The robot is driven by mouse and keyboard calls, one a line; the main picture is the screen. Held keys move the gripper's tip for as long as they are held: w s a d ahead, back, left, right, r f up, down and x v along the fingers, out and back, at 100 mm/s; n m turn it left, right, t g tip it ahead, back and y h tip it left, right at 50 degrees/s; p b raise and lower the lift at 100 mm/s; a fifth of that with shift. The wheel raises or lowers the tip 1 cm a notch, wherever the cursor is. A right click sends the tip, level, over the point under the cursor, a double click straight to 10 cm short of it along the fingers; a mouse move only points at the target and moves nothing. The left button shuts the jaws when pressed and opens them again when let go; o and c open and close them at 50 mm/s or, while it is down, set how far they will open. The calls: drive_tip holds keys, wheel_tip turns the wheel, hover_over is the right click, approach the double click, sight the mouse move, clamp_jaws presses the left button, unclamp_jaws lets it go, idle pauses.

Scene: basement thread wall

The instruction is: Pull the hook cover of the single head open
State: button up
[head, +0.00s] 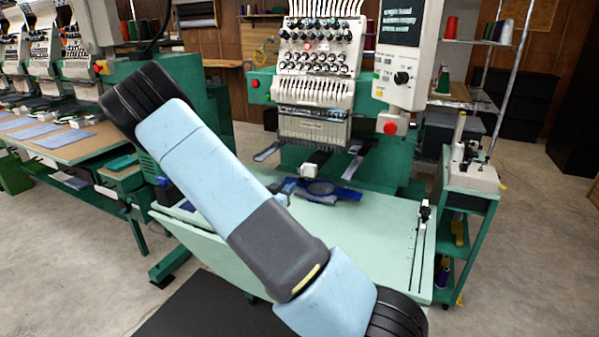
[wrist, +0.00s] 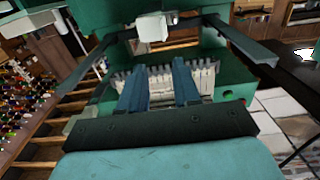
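The single head (head: 314,110) stands at the back centre of the head view, with a row of needles and a control panel. Beneath it, a small white block (head: 310,168) sits at the front of the green lower arm; it looks like the hook cover. The white block also shows near the top of the wrist view (wrist: 152,28), between two dark bracket arms. Whether it is fully shut I cannot tell. My gripper (wrist: 157,66) is open and empty, its two blue fingers apart and short of the block. In the head view my arm largely hides the gripper.
A mint table (head: 375,215) spreads before the machine, with a blue hooped cloth (head: 325,189) on it. Dark bracket arms flank the white block, the right one (wrist: 240,40) close by. A green cart (head: 468,185) stands right; a multi-head machine (head: 75,60) stands left.

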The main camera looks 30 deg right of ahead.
sight(309, 170)
drive_tip(key=x, duration=1.2)
drive_tip(key=shift+w+a, duration=0.15)
drive_tip(key=shift+w, duration=0.15)
clamp_jaws()
idle(0.8)
